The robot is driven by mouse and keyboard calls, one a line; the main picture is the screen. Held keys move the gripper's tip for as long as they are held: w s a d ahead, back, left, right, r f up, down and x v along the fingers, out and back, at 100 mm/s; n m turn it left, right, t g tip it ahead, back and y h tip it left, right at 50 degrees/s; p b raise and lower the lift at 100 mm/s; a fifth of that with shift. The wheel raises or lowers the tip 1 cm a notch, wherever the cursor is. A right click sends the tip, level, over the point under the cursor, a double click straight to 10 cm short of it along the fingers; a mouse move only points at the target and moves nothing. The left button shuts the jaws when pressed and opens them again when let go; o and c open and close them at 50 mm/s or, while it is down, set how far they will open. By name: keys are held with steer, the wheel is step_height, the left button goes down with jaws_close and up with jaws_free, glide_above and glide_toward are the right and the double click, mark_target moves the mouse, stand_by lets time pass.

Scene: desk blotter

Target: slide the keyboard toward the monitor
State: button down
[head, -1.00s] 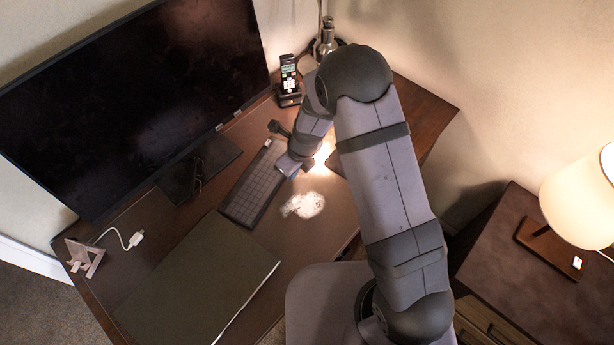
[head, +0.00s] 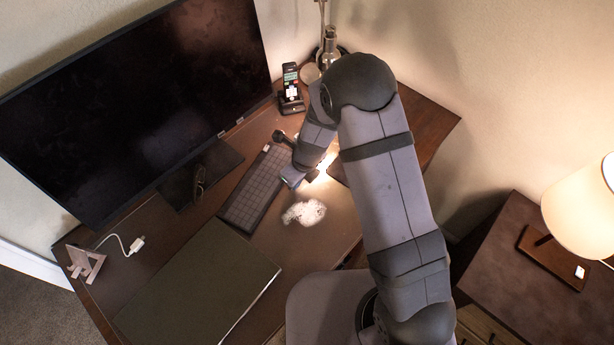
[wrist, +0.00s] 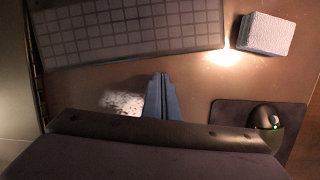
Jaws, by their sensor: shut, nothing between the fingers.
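The dark keyboard (head: 252,192) lies on the desk in front of the large black monitor (head: 140,105), with bare desk between them. It also fills the top of the wrist view (wrist: 125,30). My gripper (head: 288,182) is at the keyboard's long side, the side away from the monitor. In the wrist view my gripper (wrist: 160,76) has its fingers together and empty, pointing at the keyboard's near edge with a small gap in that picture. Whether the tips touch the desk I cannot tell. My arm hides part of the keyboard's right surroundings in the head view.
A white patch (head: 304,212) lies on the desk near my gripper. A phone on a stand (head: 290,90) is at the back. A pale block (wrist: 264,34) and a mouse (wrist: 265,117) on a pad show in the wrist view.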

steer(key=shift+s+d+r, duration=0.5)
steer(key=shift+s+d, duration=0.2)
steer(key=shift+d, duration=0.05)
steer(key=p+v, duration=0.2)
steer(key=v, duration=0.7)
steer(key=s+d+n+g+h, duration=0.1)
steer(key=s+d+n+g, duration=0.2)
steer(key=s+n, duration=0.75)
steer(key=s+d+n+g+h, duration=0.1)
steer(key=s+d+n+g, duration=0.3)
steer(key=n, duration=1.2)
steer(key=s+d+r+t, duration=0.1)
steer(key=d+r+t, duration=0.4)
steer(key=r, duration=0.4)
steer(key=shift+s+d, duration=0.35)
steer(key=shift+d, duration=0.05)
